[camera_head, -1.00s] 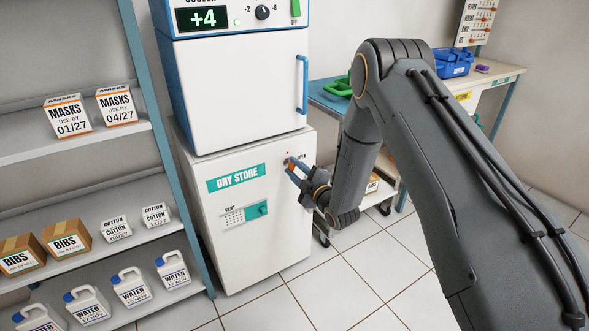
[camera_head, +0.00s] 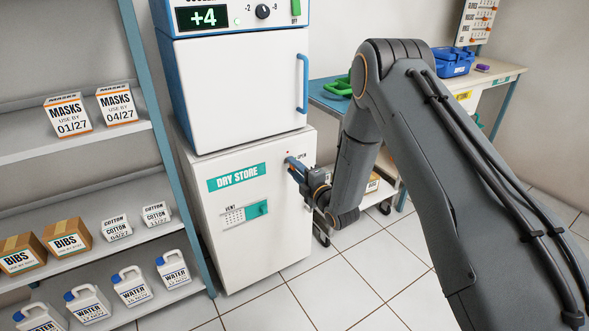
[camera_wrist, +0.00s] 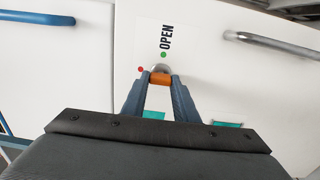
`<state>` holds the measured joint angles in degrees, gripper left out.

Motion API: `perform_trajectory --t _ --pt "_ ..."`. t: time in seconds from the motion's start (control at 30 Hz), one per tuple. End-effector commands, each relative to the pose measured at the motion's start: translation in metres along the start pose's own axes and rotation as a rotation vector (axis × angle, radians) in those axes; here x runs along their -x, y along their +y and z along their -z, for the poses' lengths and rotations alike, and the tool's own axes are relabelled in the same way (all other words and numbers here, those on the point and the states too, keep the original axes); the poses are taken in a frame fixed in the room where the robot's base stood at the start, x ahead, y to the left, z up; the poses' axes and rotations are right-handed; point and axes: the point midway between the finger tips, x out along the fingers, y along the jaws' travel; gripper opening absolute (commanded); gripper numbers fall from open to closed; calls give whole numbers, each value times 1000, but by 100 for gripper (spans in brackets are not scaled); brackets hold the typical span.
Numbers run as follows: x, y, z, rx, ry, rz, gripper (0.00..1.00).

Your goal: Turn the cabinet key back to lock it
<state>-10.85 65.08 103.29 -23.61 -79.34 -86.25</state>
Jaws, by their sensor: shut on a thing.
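The dry store cabinet (camera_head: 240,235) is white, with its door closed flush. The lock (camera_wrist: 161,68) is a round metal fitting near the door's upper right corner. The key's orange head (camera_wrist: 160,79) sticks out of it. My gripper (camera_wrist: 159,84) is shut on this head, with a blue-grey finger on either side. In the head view my gripper (camera_head: 294,167) reaches the lock from the right and mostly hides the key. A red dot (camera_wrist: 141,69) and a green dot (camera_wrist: 163,55) by the word OPEN mark the lock plate. The key's exact angle is hard to tell.
A white cooler (camera_head: 240,90) with a blue handle stands on the cabinet. A vent slider (camera_head: 257,209) sits lower on the door. Shelves (camera_head: 85,190) with boxes and water jugs stand at left. A table (camera_head: 335,98) and a low trolley (camera_head: 382,192) are behind my arm.

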Motion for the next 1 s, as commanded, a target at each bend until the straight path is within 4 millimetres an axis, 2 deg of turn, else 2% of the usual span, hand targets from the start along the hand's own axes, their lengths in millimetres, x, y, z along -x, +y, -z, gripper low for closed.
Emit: perform_trajectory --t 0.27,0.3,0.4,0.77,1.0 --pt "0 0 1 1 2 1 4" --pt "0 0 1 1 2 1 32" --pt "0 0 1 0 1 1 45" --pt "6 -1 -1 -1 -1 2 45" --pt "42 0 -1 -1 -1 2 45"
